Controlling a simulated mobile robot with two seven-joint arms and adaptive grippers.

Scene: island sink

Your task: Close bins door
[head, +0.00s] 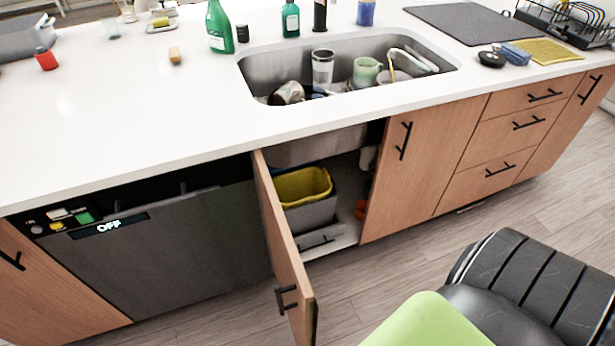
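The bins door (280,243) is a wooden cabinet door under the sink. It stands open and swings out toward me, hinged at its left side next to the dishwasher. Its black handle (286,297) is near the free edge. Inside the cabinet is a grey bin with a yellow liner or inner bin (303,186). The closed door (421,152) to the right of the opening has its own black handle. Neither of my grippers shows in the head view, so I cannot see their state.
A dishwasher (160,260) with an "OFF" display is left of the open door. The sink (345,70) above holds several dishes. Drawers (520,125) are at the right. A black and green body (520,290) fills the lower right. Wooden floor (375,280) lies before the opening.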

